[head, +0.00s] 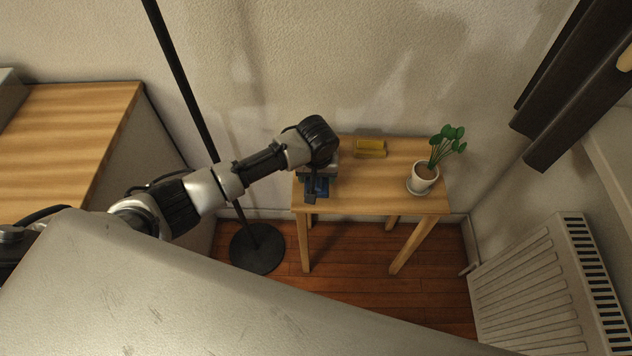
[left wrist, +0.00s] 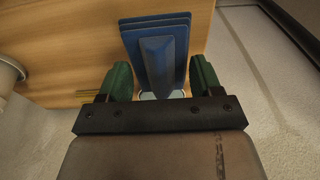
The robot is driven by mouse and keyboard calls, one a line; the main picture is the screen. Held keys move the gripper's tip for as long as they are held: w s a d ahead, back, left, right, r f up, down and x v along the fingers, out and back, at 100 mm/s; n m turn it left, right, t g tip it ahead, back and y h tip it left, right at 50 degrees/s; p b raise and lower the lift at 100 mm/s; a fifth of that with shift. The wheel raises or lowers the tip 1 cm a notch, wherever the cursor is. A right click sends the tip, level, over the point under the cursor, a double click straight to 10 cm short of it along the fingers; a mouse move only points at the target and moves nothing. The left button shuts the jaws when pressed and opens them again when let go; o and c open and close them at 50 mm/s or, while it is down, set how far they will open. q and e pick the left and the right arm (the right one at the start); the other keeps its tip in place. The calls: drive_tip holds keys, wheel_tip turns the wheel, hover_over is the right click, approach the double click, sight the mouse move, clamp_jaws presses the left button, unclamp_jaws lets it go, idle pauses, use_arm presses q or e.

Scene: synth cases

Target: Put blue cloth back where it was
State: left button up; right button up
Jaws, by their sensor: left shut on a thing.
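The blue cloth (left wrist: 172,30) shows in the left wrist view as flat blue layers with a raised ridge along the middle. My left gripper (left wrist: 160,75) has its two green fingers on either side of this ridge and is shut on it. In the head view my left gripper (head: 316,186) is over the left end of the small wooden table (head: 385,195), and it hides most of the blue cloth (head: 322,186). I cannot tell whether the cloth touches the tabletop. My right gripper is not in view.
A yellow block-like thing (head: 370,149) lies at the back of the table. A potted plant (head: 423,179) stands at its right end. The tabletop between them and the front edge is clear. A black stand (head: 257,248) is on the floor left of the table.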

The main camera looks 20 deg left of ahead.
use_arm(q)
wheel_tip(320, 180, down, 4)
drive_tip(key=shift+a+f+b, duration=0.1)
drive_tip(key=shift+b, duration=0.25)
drive_tip(key=o, duration=0.9)
drive_tip(key=r, duration=0.4)
drive_tip(key=s+r+p, duration=0.1)
drive_tip(key=r, duration=0.3)
drive_tip(key=r+p, duration=0.1)
drive_tip(key=r, duration=0.3)
drive_tip(key=shift+s+d, duration=0.2)
drive_tip(key=shift+s, duration=0.05)
